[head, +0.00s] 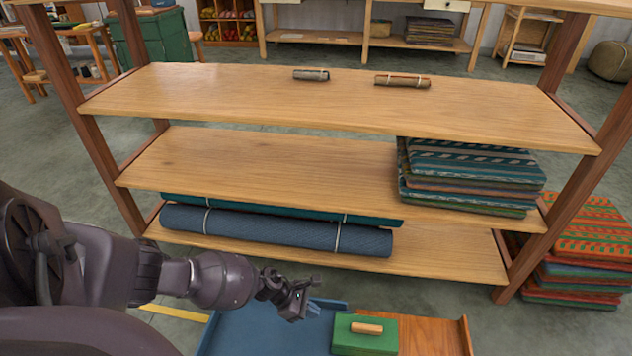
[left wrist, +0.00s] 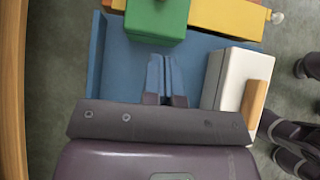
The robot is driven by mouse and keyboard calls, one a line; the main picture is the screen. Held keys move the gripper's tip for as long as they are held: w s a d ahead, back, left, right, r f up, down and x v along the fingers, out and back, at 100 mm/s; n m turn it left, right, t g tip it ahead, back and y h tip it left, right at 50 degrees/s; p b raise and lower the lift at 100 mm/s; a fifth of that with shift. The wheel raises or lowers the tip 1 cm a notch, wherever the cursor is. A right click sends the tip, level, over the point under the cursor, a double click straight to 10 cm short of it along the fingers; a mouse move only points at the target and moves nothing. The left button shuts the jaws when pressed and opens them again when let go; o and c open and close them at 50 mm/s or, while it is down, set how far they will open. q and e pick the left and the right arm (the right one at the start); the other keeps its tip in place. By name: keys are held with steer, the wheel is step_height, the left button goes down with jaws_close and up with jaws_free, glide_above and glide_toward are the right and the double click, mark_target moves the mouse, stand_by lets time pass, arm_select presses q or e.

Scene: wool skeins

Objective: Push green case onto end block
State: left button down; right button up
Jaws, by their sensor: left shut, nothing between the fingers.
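The green case (head: 352,345) has a light wooden handle and stands at the right end of a blue surface (head: 262,325). A brown wooden block (head: 436,336) with a raised right edge is beside it. My left gripper (head: 312,308) is just left of the case. In the left wrist view its fingers (left wrist: 160,74) are shut and empty, pointing at the near side of the green case (left wrist: 160,28) with a small gap. My right gripper is not visible.
A white case (left wrist: 226,82) with a wooden handle stands right of my left fingers in the left wrist view. A wooden shelf unit (head: 330,95) stands behind, holding rolled mats (head: 275,230) and folded textiles (head: 470,175). More textiles (head: 585,245) are stacked at right.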

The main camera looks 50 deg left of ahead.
mark_target(351, 328)
arm_select(q)
steer(key=x, duration=0.2)
steer(key=b+x, duration=0.1)
steer(key=x, duration=0.1)
steer(key=b+x, duration=0.1)
steer(key=x, duration=0.1)
steer(key=shift+s+d+f, duration=0.1)
steer(key=shift+s+f, duration=0.05)
steer(key=shift+f, duration=0.35)
steer(key=shift+w+d+r, duration=0.1)
steer(key=shift+w+d, duration=1.55)
steer(key=shift+d, duration=0.1)
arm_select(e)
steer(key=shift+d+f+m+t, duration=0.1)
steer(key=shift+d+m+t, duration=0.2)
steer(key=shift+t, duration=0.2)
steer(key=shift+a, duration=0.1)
